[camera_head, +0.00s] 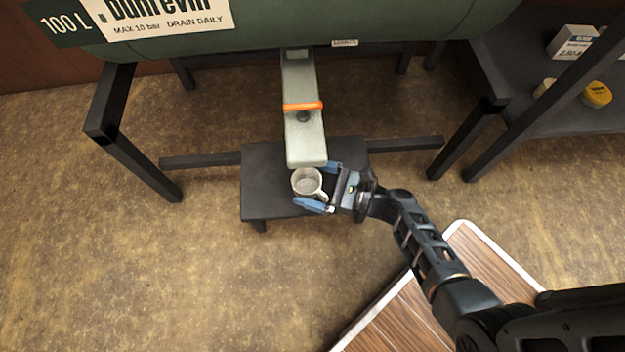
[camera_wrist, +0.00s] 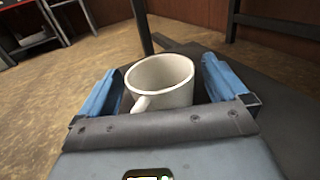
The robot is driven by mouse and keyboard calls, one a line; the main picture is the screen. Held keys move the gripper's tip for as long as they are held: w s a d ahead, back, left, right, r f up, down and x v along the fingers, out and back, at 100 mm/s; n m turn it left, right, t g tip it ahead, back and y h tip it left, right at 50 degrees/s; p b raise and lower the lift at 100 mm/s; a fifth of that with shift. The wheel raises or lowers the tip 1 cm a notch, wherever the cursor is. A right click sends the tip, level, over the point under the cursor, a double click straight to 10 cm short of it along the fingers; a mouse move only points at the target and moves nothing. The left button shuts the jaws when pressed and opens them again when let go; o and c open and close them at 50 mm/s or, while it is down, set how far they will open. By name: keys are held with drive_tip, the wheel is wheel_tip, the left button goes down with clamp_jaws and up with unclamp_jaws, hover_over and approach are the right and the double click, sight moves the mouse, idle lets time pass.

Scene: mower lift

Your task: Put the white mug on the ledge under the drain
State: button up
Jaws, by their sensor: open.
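The white mug (camera_head: 307,182) stands upright on the small dark ledge (camera_head: 262,200) under the green tank. It sits just below the lower end of the grey drain (camera_head: 303,110) with the orange lever. My gripper (camera_head: 322,187) reaches in from the right, with its blue fingers on either side of the mug. In the wrist view the mug (camera_wrist: 160,82) is between the open fingers (camera_wrist: 160,85), with a visible gap on each side, and its handle points toward my palm. The ledge (camera_wrist: 265,105) shows dark beneath and behind it.
The green tank (camera_head: 300,22) hangs overhead on a black frame, with legs (camera_head: 140,155) at left and right. A dark shelf (camera_head: 520,75) at the upper right holds a small box and yellow items. A wood-topped surface (camera_head: 440,300) lies below my arm.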

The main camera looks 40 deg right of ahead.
drive_tip(key=shift+s+d+r, duration=0.1)
drive_tip(key=shift+r, duration=0.1)
drive_tip(key=p+v, duration=0.3)
drive_tip(key=v, duration=0.7)
drive_tip(key=shift+s+d, duration=0.15)
drive_tip(key=shift+d, duration=0.05)
drive_tip(key=shift+s+d+f, duration=0.1)
drive_tip(key=shift+s+d, duration=0.2)
drive_tip(key=shift+s, duration=0.25)
drive_tip(key=shift+c, duration=0.5)
